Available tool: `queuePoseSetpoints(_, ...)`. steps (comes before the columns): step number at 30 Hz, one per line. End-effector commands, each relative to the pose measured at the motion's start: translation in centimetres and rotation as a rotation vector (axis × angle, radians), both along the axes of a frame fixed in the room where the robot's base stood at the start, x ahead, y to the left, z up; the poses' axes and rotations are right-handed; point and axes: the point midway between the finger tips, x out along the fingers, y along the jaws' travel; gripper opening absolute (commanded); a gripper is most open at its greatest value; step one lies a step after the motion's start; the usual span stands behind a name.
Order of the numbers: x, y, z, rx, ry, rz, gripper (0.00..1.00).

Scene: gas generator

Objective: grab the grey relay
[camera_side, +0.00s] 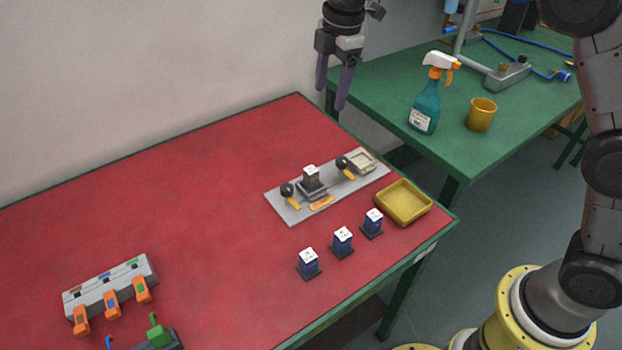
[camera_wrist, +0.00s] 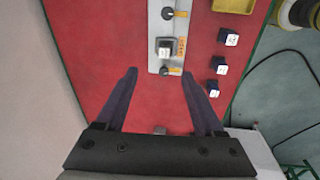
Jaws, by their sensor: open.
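The grey relay (camera_side: 311,178) stands upright on a grey plate (camera_side: 283,208) on the red table, between two black-knobbed levers with yellow parts. In the wrist view the relay (camera_wrist: 165,49) shows from above with a white top, on the same plate (camera_wrist: 156,9). My gripper (camera_side: 334,97) is open and empty, high above the table's back edge and well above the relay. In the wrist view its two fingers (camera_wrist: 162,88) are spread wide, and the relay lies beyond their tips.
Three blue relays (camera_side: 343,241) with white tops stand in a row in front of the plate. A yellow tray (camera_side: 404,203) sits to their right. A grey block with orange connectors (camera_side: 112,288) is at the left. A green table (camera_side: 456,140) behind holds a spray bottle (camera_side: 427,100) and a yellow cup (camera_side: 481,114).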

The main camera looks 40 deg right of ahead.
Motion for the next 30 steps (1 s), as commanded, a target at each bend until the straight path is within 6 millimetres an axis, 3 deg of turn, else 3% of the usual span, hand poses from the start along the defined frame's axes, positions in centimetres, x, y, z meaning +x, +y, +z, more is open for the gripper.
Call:
queuePoseSetpoints(1, 0.9, 0.9, -2.1, -0.006, 0.03, 0.012, 0.7)
queuePoseSetpoints(3, 1.7, 1.8, -4.5, -0.014, 0.062, 0.025, 0.7)
queuePoseSetpoints(7, 1.8, 2.8, -7.8, -0.028, 0.118, 0.041, 0.7)
queuePoseSetpoints(14, 1.5, 3.3, -10.7, -0.034, 0.142, 0.052, 0.7)
queuePoseSetpoints(24, 1.5, 3.3, -16.5, -0.034, 0.141, 0.05, 0.7)
queuePoseSetpoints(30, 1.5, 3.3, -17.7, -0.033, 0.138, 0.05, 0.7)
